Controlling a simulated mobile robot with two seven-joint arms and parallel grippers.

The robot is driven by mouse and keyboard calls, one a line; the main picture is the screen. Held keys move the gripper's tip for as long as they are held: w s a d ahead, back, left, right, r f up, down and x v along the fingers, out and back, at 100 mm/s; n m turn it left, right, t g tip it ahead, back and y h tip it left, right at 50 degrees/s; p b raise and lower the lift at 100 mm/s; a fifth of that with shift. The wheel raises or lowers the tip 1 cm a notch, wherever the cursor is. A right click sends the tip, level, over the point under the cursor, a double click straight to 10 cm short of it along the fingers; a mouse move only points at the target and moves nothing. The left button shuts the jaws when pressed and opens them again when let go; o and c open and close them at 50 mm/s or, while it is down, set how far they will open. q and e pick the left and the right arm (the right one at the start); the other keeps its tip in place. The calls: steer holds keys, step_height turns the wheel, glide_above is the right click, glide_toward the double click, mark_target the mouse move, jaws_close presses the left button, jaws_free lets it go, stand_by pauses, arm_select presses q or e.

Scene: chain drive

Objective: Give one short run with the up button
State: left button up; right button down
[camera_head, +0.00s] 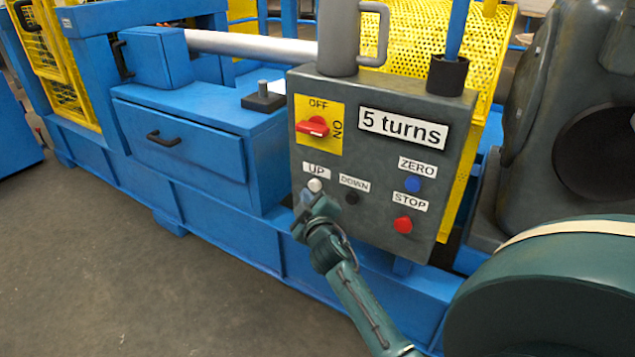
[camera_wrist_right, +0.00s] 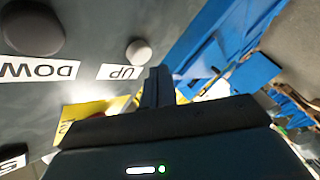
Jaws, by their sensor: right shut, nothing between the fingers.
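The grey control box (camera_head: 388,95) faces me with a label reading "5 turns". The white UP button (camera_head: 315,185) sits under its UP label, at the lower left of the panel. It also shows in the right wrist view (camera_wrist_right: 138,52). My right gripper (camera_head: 312,203) is shut and empty, its fingertips just below the UP button in the head view. In the wrist view the fingertips (camera_wrist_right: 157,85) are close to the button; I cannot tell whether they touch it. The red rotary switch (camera_head: 313,126) is in the OFF/ON plate. My left gripper is not in view.
The black DOWN button (camera_head: 352,198) is just right of UP. The blue ZERO button (camera_head: 413,184) and red STOP button (camera_head: 403,225) are further right. A grey mug (camera_head: 338,40) and a black holder (camera_head: 447,75) stand on the box. The floor at left is clear.

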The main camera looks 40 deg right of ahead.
steer(key=shift+d, duration=0.15)
steer(key=shift+w+d, duration=0.1)
stand_by(1.8)
steer(key=shift+w+d, duration=0.15)
steer(key=shift+d, duration=0.15)
steer(key=shift+w+d, duration=0.2)
steer(key=shift+d, duration=0.3)
stand_by(3.1)
stand_by(0.5)
steer(key=shift+s+a, duration=0.4)
steer(key=shift+a, duration=0.45)
